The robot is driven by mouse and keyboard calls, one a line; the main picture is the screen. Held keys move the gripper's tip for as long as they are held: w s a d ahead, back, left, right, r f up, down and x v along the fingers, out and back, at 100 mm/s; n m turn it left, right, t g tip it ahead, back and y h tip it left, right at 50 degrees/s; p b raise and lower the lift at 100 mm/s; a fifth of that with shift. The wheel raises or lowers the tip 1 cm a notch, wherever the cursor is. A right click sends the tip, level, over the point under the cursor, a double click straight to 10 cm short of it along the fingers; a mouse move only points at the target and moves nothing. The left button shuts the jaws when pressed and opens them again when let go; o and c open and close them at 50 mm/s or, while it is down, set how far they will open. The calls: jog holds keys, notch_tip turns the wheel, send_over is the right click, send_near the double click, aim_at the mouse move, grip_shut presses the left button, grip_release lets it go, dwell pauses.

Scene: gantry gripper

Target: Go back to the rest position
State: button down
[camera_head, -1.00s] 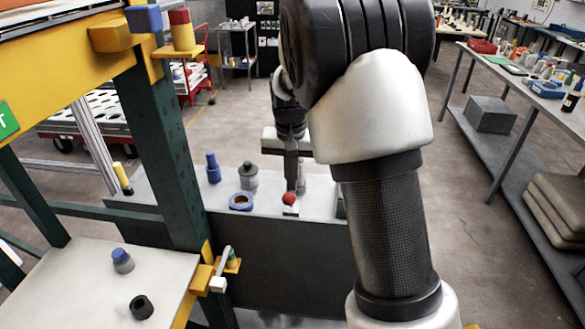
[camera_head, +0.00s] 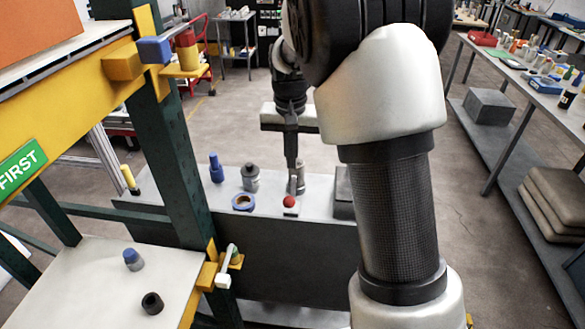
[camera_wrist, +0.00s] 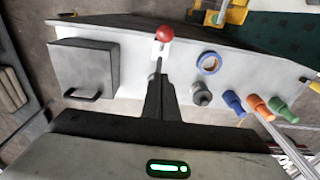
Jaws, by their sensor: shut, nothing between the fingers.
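My gripper (camera_head: 291,166) is shut and empty, pointing down above the grey bench (camera_head: 320,232). It also shows in the wrist view (camera_wrist: 157,72), its narrow fingers together. Its tips look apart from the red ball-shaped knob (camera_head: 289,202) on a small white base, which the wrist view shows just past the fingertips (camera_wrist: 165,33). My arm hides part of the bench in the head view.
On the bench are a blue ring (camera_head: 243,202), a grey container (camera_head: 250,180), a blue bottle (camera_head: 216,168) and a grey box (camera_wrist: 85,68). Orange (camera_wrist: 255,105) and green (camera_wrist: 279,107) bottles stand nearby. A green-and-yellow frame (camera_head: 165,150) rises at left.

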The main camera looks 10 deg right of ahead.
dwell(0.5)
jog(key=s+d+r+n+t+y, duration=0.1)
jog(key=s+r+t, duration=0.1)
jog(key=s+r, duration=0.95)
jog(key=s+d+r+n+t, duration=0.1)
jog(key=s+n+t, duration=0.1)
jog(key=s, duration=1.4)
jog(key=shift+n+h, duration=0.3)
jog(key=shift+s, duration=0.1)
